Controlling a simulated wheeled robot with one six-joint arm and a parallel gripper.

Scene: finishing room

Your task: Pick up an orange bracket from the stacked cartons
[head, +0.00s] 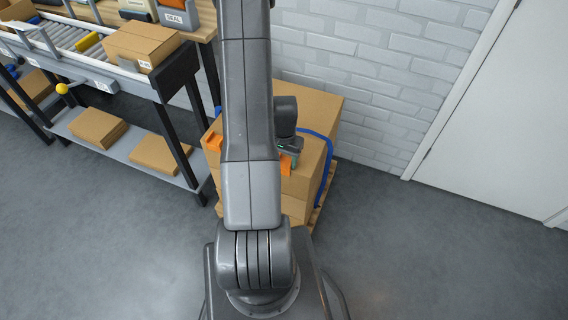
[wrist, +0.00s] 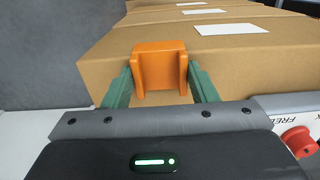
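An orange bracket (wrist: 160,62) sits between the green fingers of my gripper (wrist: 161,82) in the wrist view. The fingers press against its two sides with no clear gap. In the head view my gripper (head: 290,155) is over the stacked cartons (head: 318,102), with the orange bracket (head: 286,166) at its fingers. Whether the bracket still touches the carton cannot be told. A second orange piece (head: 213,142) lies at the left edge of the stack. My arm hides part of the stack.
The stack stands on a wooden pallet (head: 322,205) against a white brick wall (head: 380,70). A roller conveyor bench (head: 90,55) with cartons is on the left. A blue strap or hose (head: 326,165) runs down the stack. The grey floor to the right is clear.

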